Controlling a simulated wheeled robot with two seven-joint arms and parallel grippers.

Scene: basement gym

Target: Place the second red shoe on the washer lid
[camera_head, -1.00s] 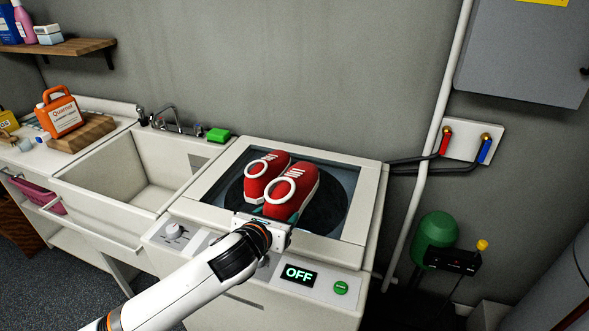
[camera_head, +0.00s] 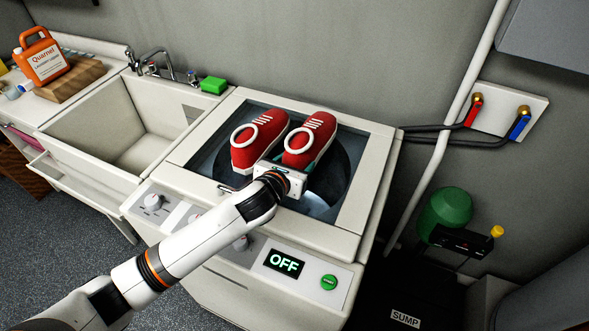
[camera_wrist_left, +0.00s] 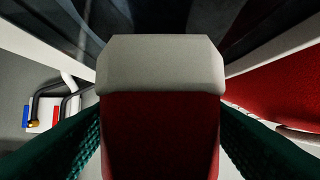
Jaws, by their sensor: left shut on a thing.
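Two red shoes with white laces and white rings stand side by side over the dark glass washer lid (camera_head: 330,205). My left gripper (camera_head: 290,165) is shut on the right-hand red shoe (camera_head: 312,135), gripping it from the front. The wrist view shows this shoe (camera_wrist_left: 160,135) between the teal finger pads. The other red shoe (camera_head: 262,138) is just to its left and shows at the right edge of the wrist view (camera_wrist_left: 285,92). Whether the held shoe touches the lid is hidden. My right gripper is out of view.
The washer panel (camera_head: 285,262) reads OFF. A sink (camera_head: 130,130) and a green sponge (camera_head: 213,85) are left of the washer. An orange jug (camera_head: 42,60) stands on a wooden board. Hoses and valves (camera_head: 497,117) are at the right wall.

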